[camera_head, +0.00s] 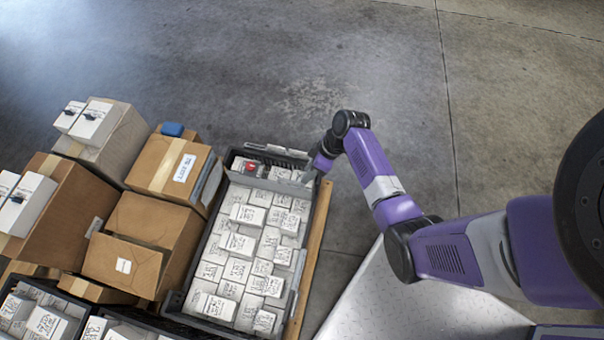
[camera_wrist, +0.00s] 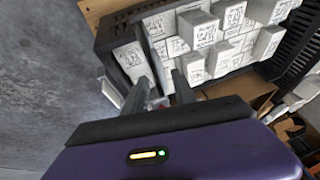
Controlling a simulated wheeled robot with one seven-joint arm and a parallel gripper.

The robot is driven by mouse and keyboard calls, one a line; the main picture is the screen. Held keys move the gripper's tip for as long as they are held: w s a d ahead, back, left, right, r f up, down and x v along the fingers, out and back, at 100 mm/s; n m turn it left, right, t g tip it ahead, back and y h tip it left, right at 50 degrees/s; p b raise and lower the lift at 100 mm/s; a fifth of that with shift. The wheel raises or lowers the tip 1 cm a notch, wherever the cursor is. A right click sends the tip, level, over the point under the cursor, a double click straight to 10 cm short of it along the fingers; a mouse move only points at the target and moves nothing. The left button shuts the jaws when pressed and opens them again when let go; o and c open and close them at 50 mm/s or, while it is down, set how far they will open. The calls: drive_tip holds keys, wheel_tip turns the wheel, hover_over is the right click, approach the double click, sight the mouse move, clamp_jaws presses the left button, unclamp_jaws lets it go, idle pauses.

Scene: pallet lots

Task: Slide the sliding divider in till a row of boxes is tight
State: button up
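A dark crate (camera_head: 174,300) holds several rows of white printed boxes (camera_head: 240,243). The sliding divider (camera_head: 275,184) looks like a thin grey plate across the crate near its far end; a white box with a red spot (camera_head: 250,168) lies beyond it. In the wrist view the divider (camera_wrist: 152,52) shows as a dark strip between a lone box and the packed rows. My gripper (camera_head: 308,176) is at the crate's far right corner. In the wrist view its fingers (camera_wrist: 161,88) stand apart, pointing at the divider's near end. Whether they touch it is hidden.
Brown cartons (camera_head: 150,235) are stacked close along the crate's left side. More crates of white boxes (camera_head: 40,315) stand at the lower left. A wooden edge (camera_head: 312,255) runs along the crate's right side. The concrete floor (camera_head: 300,70) beyond is clear.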

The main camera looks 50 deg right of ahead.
sight(299, 183)
drive_tip(key=b+x, duration=0.1)
drive_tip(key=x, duration=0.4)
drive_tip(key=shift+f+b, duration=0.1)
drive_tip(key=shift+b, duration=0.2)
clamp_jaws()
idle(1.1)
